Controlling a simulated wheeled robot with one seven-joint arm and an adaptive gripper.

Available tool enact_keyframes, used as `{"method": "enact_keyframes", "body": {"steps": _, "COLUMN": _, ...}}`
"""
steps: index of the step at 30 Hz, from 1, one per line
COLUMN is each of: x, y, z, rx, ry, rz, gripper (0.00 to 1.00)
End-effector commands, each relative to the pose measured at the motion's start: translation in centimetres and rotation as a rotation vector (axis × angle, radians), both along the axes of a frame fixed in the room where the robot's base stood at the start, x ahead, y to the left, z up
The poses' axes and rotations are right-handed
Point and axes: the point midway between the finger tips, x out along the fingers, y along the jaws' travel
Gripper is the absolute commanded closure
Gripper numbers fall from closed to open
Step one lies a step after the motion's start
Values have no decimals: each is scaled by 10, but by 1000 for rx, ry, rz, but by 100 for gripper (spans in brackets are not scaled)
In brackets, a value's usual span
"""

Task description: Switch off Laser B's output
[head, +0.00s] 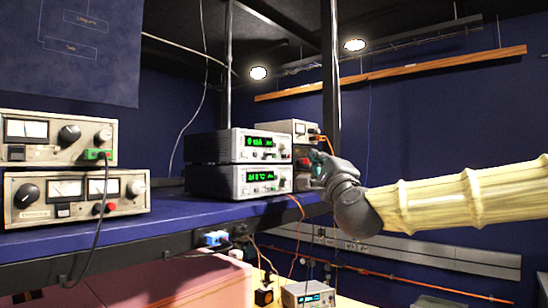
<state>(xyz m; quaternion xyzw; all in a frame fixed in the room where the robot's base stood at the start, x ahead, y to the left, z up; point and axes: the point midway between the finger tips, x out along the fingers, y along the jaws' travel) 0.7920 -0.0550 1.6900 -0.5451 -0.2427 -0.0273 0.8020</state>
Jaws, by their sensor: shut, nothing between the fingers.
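Two stacked grey instruments with green displays stand on the blue shelf, the upper unit (208,147) directly on the lower unit (208,181). Labels are too small to read, so I cannot tell which is Laser B. The upper display seems to show a number in mA, the lower one a reading in °C. My gripper (315,165) is shut and empty, just right of the two front panels. I cannot tell whether the gripper touches anything.
Two beige power supplies with dials (58,138) are stacked at the left of the blue shelf (120,230). A dark upright post (331,75) stands just behind my gripper. Cables hang from the shelf edge. Another instrument (308,294) sits below.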

Motion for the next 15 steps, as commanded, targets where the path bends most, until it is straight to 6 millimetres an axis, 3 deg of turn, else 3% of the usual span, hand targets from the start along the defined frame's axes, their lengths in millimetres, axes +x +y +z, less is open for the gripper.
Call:
{"method": "enact_keyframes", "body": {"steps": 8, "x": 6, "y": 8, "z": 1, "rx": -2, "ry": 2, "rz": 0, "gripper": 100}}
{"method": "enact_keyframes", "body": {"steps": 15, "x": 21, "y": 30, "z": 1, "rx": -3, "ry": 1, "rz": 1, "gripper": 100}}
